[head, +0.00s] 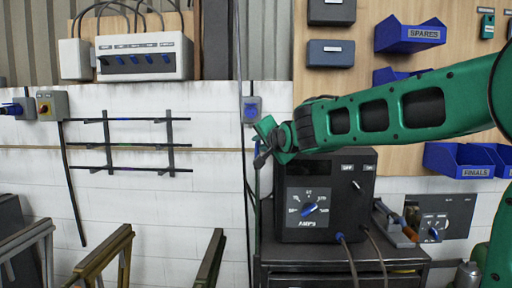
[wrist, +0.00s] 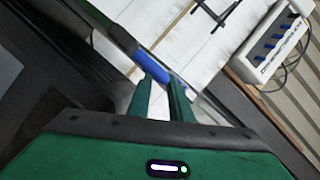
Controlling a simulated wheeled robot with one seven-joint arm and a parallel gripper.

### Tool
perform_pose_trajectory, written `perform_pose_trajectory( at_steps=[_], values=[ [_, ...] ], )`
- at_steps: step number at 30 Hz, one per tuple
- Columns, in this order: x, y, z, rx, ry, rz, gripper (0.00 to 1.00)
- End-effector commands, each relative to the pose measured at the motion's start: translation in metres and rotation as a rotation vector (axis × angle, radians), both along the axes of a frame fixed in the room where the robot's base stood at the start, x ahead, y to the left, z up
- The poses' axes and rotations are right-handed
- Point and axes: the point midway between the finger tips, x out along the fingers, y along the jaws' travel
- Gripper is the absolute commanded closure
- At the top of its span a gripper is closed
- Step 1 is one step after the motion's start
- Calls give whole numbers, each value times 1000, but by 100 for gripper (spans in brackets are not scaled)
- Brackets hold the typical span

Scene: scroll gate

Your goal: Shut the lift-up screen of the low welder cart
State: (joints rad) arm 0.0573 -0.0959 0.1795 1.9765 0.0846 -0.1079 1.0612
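The low welder cart (head: 345,254) is dark and stands right of centre in the head view, with a black welder (head: 356,190) on top. My gripper (head: 264,145) is above the welder's left side, pointing left. In the wrist view my gripper's two green fingers (wrist: 162,92) are a little apart, with a blue bar (wrist: 150,66) across their tips. I cannot tell whether they grip it or only touch it. The bar joins a dark green rod at upper left. The lift-up screen is not clearly made out; my arm covers the area above the welder.
Blue bins (head: 410,36) hang on the board at right. A wall switch (head: 251,110) is just behind my gripper. Metal frames (head: 104,252) stand at lower left. A wall rack (head: 123,144) and a white box (head: 143,57) with blue switches are at left. Cables hang from the welder.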

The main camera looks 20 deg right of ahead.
Motion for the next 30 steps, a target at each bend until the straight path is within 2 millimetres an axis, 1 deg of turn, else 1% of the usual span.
perform_pose_trajectory(
  at_steps=[1,3,9,19,20,21,22,30],
  values=[
    [7,0,-3,0,2,0,81],
    [16,0,-4,0,2,0,81],
    [29,1,-7,0,1,-1,81],
    [32,1,-7,0,1,-1,81],
    [32,1,-7,0,1,-1,84],
    [32,1,-7,0,1,-1,93],
    [32,1,-7,0,1,-1,100],
    [32,2,-9,-1,2,1,100]
  ],
)
